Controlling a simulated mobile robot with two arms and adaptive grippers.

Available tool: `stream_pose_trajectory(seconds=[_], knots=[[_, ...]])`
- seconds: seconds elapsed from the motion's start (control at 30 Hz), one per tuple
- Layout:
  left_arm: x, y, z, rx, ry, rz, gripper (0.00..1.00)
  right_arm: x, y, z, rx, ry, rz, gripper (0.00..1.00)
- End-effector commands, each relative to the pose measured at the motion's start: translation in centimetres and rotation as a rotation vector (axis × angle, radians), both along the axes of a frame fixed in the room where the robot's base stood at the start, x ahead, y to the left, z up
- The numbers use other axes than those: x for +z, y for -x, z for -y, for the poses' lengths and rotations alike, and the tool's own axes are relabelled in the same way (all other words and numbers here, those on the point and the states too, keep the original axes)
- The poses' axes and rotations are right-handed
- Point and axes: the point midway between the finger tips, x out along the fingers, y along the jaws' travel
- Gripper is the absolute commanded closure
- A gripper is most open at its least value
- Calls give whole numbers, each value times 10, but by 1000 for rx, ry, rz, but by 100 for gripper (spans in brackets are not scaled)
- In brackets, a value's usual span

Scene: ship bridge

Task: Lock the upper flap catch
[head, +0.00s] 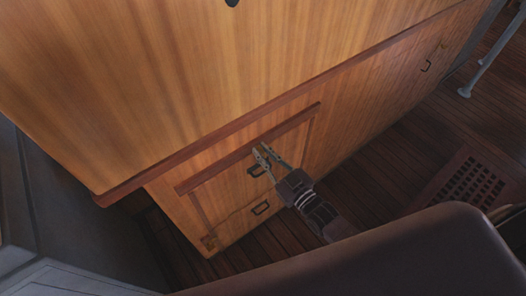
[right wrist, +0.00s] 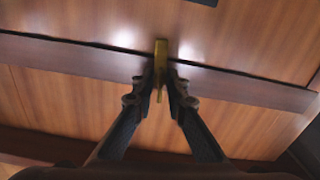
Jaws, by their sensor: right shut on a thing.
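The upper flap catch is a narrow brass piece, seen in the right wrist view (right wrist: 160,52) across the dark wooden rail (right wrist: 90,57) at the flap's edge. My right gripper (right wrist: 160,80) has its two fingers on either side of the catch and is shut on it. In the head view my right gripper (head: 266,153) reaches the rail (head: 215,174) from the lower right, and its fingers hide most of the catch. My left gripper is not in view.
The wooden counter (head: 180,80) overhangs the cabinet front above the rail. A dark padded edge (head: 400,255) fills the lower right foreground. Planked floor (head: 370,170) lies right of the cabinet.

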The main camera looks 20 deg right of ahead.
Motion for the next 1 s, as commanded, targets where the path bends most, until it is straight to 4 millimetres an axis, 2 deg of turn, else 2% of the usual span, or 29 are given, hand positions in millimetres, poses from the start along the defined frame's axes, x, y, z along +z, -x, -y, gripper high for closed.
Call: stream_pose_trajectory(seconds=[0.3,0.87,0.9,1.0], knots=[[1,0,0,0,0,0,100,-2,1,1,-1,-117,-48,100],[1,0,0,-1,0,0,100,-3,1,0,0,-142,-58,100],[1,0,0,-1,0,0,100,-3,1,0,0,-141,-58,84],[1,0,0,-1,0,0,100,-2,1,0,0,-141,-57,79]])
